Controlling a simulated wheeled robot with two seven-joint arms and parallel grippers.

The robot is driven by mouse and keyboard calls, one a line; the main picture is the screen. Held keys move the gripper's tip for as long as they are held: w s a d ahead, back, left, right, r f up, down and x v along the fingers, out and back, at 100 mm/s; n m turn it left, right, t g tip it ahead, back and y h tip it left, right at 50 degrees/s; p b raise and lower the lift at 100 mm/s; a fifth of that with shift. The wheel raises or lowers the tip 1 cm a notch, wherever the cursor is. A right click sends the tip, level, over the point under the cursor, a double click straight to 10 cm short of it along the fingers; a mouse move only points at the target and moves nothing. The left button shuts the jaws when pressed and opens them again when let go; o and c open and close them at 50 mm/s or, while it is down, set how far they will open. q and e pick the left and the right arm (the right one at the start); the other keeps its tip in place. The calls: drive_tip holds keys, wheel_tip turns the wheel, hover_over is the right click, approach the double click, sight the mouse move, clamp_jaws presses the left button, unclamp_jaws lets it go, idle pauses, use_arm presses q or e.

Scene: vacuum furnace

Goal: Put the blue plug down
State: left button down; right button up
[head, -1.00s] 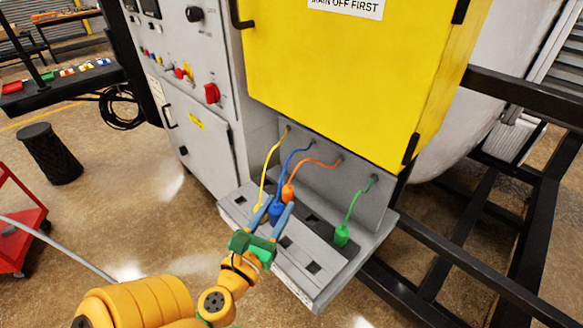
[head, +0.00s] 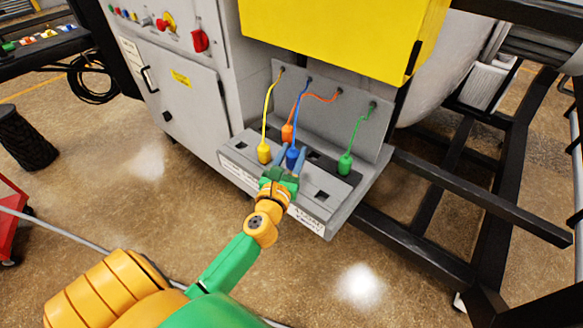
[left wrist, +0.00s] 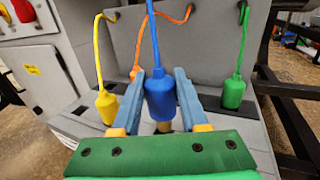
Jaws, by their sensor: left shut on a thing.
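The blue plug (head: 292,158) hangs on its blue cable from the grey back panel, over the shelf with square sockets (head: 322,195). My left gripper (head: 289,156) is shut on it, and the left wrist view shows the blue plug (left wrist: 160,97) upright between the two blue-grey fingers (left wrist: 163,90). I cannot tell whether its lower end touches the shelf. The yellow plug (head: 264,153) is to its left, the orange plug (head: 287,132) behind it and the green plug (head: 345,163) to its right. My right gripper is not in view.
The yellow cabinet door (head: 330,35) is above the panel. A black frame (head: 480,200) stands at the right. A red cart (head: 10,215) and a black bin (head: 22,140) are at the left. The floor in front is open.

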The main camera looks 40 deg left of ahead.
sight(290, 170)
use_arm(q)
drive_tip(key=shift+w+a+f, duration=0.1)
drive_tip(key=shift+a+f, duration=0.1)
drive_tip(key=shift+f, duration=0.3)
drive_tip(key=shift+a+f+b, duration=0.15)
drive_tip(key=shift+f+b, duration=0.1)
drive_tip(key=shift+b, duration=0.2)
drive_tip(key=f+b, duration=0.2)
drive_tip(key=f, duration=0.1)
drive_tip(key=shift+w+f+b, duration=0.2)
drive_tip(key=shift+f+b, duration=0.05)
drive_tip(key=shift+b, duration=0.05)
drive_tip(key=shift+w+r+p, duration=0.15)
drive_tip(key=shift+r+p, duration=0.1)
drive_tip(key=shift+p, duration=0.1)
drive_tip(key=shift+s+f+b, duration=0.2)
drive_tip(key=shift+f+b, duration=0.1)
drive_tip(key=shift+b, duration=0.05)
drive_tip(key=shift+c, duration=2.2)
unclamp_jaws()
drive_tip(key=shift+w, duration=0.1)
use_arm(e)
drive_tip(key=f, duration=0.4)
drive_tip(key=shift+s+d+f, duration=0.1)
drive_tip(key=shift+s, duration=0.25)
